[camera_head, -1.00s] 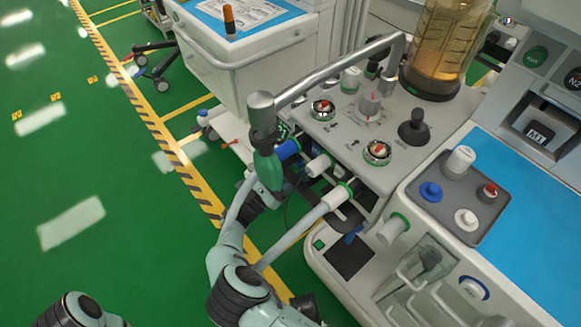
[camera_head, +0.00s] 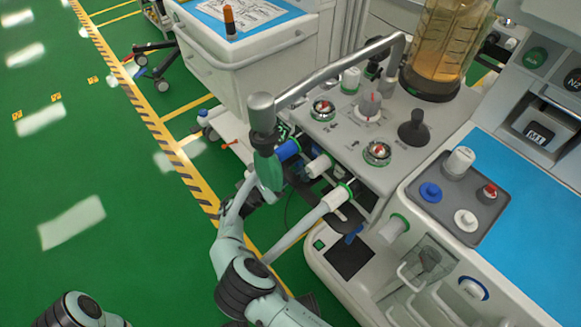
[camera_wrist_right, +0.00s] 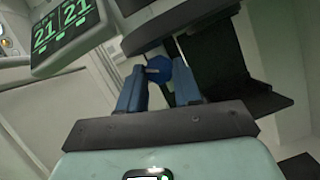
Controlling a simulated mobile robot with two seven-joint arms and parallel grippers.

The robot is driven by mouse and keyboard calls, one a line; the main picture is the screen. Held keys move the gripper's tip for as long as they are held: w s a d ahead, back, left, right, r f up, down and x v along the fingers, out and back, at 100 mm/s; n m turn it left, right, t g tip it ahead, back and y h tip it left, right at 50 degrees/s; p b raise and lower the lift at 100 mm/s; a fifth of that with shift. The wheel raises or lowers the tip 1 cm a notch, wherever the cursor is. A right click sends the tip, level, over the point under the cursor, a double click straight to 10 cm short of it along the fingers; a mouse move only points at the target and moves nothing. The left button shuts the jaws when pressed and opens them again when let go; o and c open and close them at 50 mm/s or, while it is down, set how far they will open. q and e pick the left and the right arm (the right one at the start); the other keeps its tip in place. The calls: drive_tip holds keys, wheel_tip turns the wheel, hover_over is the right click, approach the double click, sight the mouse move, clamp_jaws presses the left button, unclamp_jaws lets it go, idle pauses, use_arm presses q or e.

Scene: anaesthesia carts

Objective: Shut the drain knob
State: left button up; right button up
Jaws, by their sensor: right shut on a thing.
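A blue, faceted drain knob (camera_wrist_right: 158,69) shows in the right wrist view, below a dark blue block on the cart's underside. My right gripper (camera_wrist_right: 160,82) has its two blue fingers on either side of the knob and is shut on it. The knob cannot be made out there. My left gripper is out of view; only part of my left arm shows at the bottom left.
A display with green digits (camera_wrist_right: 70,32) is close to the fingers in the right wrist view. A metal pipe (camera_head: 330,72) and white hose ports (camera_head: 325,203) crowd my right arm. A white cart (camera_head: 250,55) stands behind. The green floor at left is clear.

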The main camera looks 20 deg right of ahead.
drive_tip(key=shift+m+g, duration=0.4)
drive_tip(key=shift+m, duration=0.4)
drive_tip(key=o, duration=1)
drive_tip(key=shift+o, duration=0.2)
drive_tip(key=v, duration=1.3)
drive_tip(key=shift+a+f, duration=0.15)
